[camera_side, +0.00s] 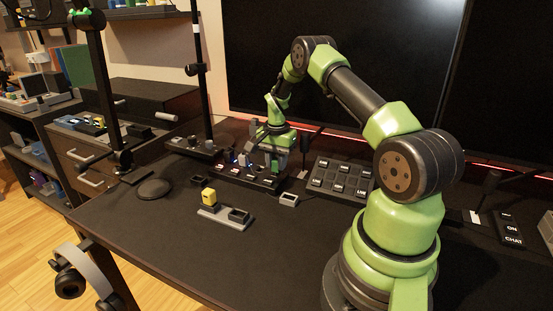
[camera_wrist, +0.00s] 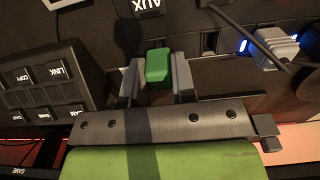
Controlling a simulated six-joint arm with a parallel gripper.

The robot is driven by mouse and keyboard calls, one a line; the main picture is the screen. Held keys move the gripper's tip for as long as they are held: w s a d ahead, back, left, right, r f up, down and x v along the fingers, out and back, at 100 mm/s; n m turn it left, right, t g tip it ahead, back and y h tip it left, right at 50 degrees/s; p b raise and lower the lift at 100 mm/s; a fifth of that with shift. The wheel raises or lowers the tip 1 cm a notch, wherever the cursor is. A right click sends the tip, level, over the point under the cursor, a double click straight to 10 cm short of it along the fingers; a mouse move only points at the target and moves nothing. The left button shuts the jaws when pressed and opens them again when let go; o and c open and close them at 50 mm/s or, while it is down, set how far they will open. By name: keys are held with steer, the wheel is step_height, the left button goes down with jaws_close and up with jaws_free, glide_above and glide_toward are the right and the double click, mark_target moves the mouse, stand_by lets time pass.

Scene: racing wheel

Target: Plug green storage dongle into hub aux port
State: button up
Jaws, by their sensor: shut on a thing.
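In the wrist view, the green storage dongle (camera_wrist: 158,66) sits between the two grey fingers of my gripper (camera_wrist: 157,82), which is shut on it. The dongle is over the dark hub (camera_wrist: 215,72), close to the white AUX label (camera_wrist: 147,7). The aux port itself is hidden, and I cannot tell whether the dongle touches the hub or is in it. In the side view, my gripper (camera_side: 270,164) points down over the far right part of the hub (camera_side: 228,177).
A grey plug with a cable (camera_wrist: 275,46) sits in the hub beside a blue light. A button panel (camera_side: 335,180) stands right of the hub. The desk's front area is clear.

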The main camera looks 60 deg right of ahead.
mark_target(276, 160)
steer(key=shift+f, duration=0.35)
steer(key=o, duration=1)
step_height(276, 160, up, 10)
steer(key=shift+f, duration=0.1)
